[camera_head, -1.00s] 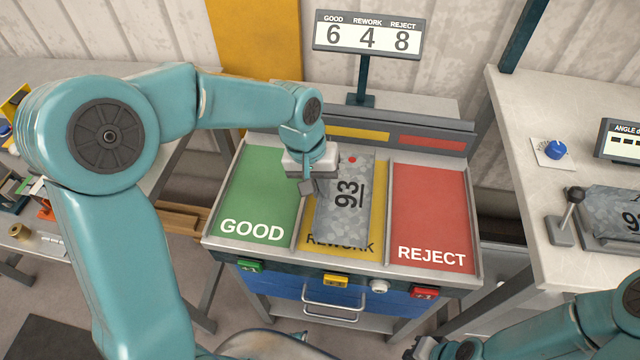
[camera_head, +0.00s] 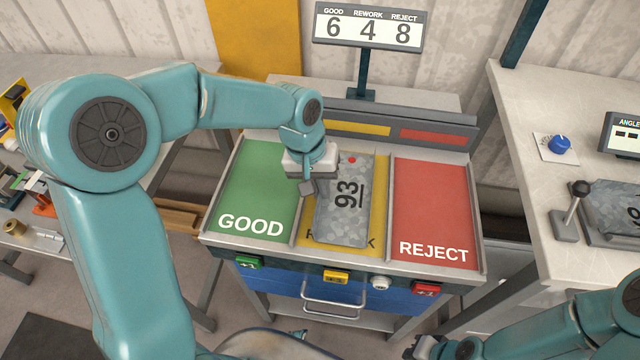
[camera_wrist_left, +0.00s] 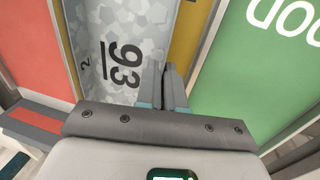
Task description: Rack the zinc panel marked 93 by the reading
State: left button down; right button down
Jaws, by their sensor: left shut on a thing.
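The zinc panel marked 93 (camera_head: 346,205) is a grey mottled plate with a red dot near its far end. It lies over the yellow REWORK lane (camera_head: 378,215), covering most of that lane's lettering. My left gripper (camera_head: 312,187) is shut on the panel's left edge. The left wrist view shows the panel (camera_wrist_left: 125,35) beside the closed fingers (camera_wrist_left: 167,85). Whether the panel rests on the lane or hovers just above it I cannot tell. My right gripper (camera_head: 440,348) is at the bottom edge, partly cut off.
The green GOOD lane (camera_head: 258,185) and red REJECT lane (camera_head: 430,205) flank it. Buttons line the front, including a yellow one (camera_head: 336,277). The counter sign (camera_head: 368,27) reads 6, 4, 8. A bench at right holds a blue knob (camera_head: 558,145) and an angle display (camera_head: 625,135).

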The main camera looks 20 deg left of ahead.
pick_arm(q)
jog(key=shift+f, duration=0.25)
jog(key=c, duration=1.2)
grip_release()
jog(key=a+r, duration=0.1)
jog(key=r, duration=0.4)
jog(key=a+r+p, duration=0.1)
jog(key=r, duration=0.4)
jog(key=s+a+r, duration=0.1)
jog(key=r, duration=0.5)
jog(key=shift+r, duration=0.1)
